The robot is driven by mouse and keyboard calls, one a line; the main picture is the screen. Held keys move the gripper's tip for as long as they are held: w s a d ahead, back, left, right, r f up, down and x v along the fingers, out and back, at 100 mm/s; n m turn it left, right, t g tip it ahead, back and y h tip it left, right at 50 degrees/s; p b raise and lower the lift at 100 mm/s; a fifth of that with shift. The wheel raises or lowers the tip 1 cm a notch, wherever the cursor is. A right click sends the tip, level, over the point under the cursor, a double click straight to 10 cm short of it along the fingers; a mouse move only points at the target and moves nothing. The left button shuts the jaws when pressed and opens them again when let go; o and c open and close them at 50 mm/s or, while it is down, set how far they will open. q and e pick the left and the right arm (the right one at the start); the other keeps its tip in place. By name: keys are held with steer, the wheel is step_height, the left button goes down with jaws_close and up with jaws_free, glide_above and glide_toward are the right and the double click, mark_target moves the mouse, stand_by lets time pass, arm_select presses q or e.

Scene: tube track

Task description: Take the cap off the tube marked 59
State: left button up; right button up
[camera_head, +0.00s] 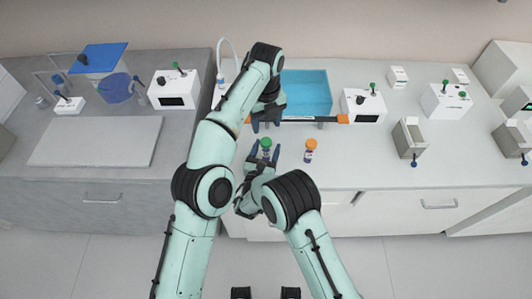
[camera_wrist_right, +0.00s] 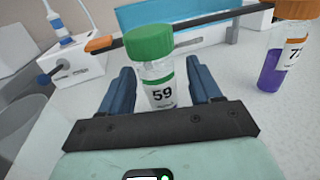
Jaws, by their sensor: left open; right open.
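The tube marked 59 (camera_wrist_right: 160,93) stands upright, clear with a green-banded label. Its green cap (camera_wrist_right: 149,42) is on it, and the cap also shows in the head view (camera_head: 266,143). My right gripper (camera_wrist_right: 158,88) is open, with one blue finger on each side of the tube. In the head view the right gripper (camera_head: 265,154) comes from the front. My left gripper (camera_head: 266,122) is open and points down just behind the green cap, apart from it.
A tube with an orange cap (camera_head: 311,144) and purple liquid stands to the right. A dark bar with orange ends (camera_head: 310,119) crosses behind the tubes. A blue bin (camera_head: 312,90) and a white device (camera_head: 363,104) stand farther back.

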mark_target(266, 141)
steer(key=shift+w+d, duration=0.2)
steer(key=shift+w, duration=0.5)
jaws_close()
arm_select(q)
steer(key=n, duration=0.4)
steer(key=shift+f+n, duration=0.25)
steer(key=shift+n, duration=0.05)
step_height(266, 141, down, 8)
steer(key=shift+r, duration=0.25)
